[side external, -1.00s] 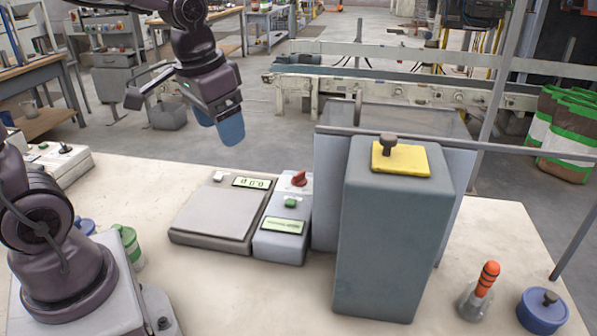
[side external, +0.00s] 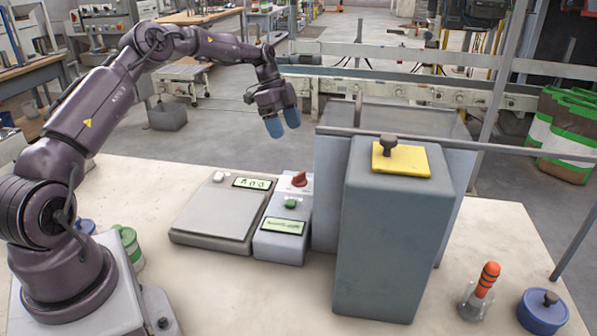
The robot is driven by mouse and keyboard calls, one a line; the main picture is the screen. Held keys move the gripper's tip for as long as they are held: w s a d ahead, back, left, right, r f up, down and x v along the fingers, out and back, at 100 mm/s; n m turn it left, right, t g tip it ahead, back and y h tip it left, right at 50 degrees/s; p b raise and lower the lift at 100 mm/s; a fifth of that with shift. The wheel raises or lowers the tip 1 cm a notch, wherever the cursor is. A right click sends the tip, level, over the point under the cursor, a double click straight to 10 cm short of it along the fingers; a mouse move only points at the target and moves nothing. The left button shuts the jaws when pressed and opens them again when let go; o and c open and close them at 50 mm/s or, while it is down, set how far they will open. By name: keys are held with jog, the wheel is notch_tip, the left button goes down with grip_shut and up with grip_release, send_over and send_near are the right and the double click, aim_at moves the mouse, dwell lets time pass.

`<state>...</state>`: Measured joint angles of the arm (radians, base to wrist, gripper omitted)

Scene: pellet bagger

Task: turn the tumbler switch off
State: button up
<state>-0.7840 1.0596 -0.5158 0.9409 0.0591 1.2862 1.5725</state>
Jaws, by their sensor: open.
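My gripper (side external: 283,122) is open and empty, with its two blue fingertips pointing down. It is in the air, behind and above the grey control box (side external: 277,246) in the picture. The box carries a red knob (side external: 299,180), a green button (side external: 290,203) and a lit display (side external: 283,226). The gripper is apart from all of these. A small pale box with a dark upright lever, seen at the left earlier, is now mostly hidden behind my arm. The lever looks like a tumbler switch, but its position cannot be read.
A flat scale (side external: 212,222) stands left of the control box. A tall grey housing (side external: 385,245) with a yellow plate (side external: 400,159) and dark knob stands to the right. The front middle of the table is clear.

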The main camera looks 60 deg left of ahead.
aim_at(299, 173)
jog(key=d+f, duration=0.1)
jog(key=f, duration=0.2)
jog(key=d+f+m, duration=0.1)
jog(key=d+f, duration=0.1)
jog(key=f, duration=0.2)
jog(key=w+d+f+m, duration=0.1)
jog(key=f, duration=0.3)
jog(key=shift+d+f, duration=0.25)
jog(key=shift+d, duration=0.1)
jog(key=shift+c, duration=0.4)
jog(key=c, duration=0.8)
jog(key=shift+c, duration=0.2)
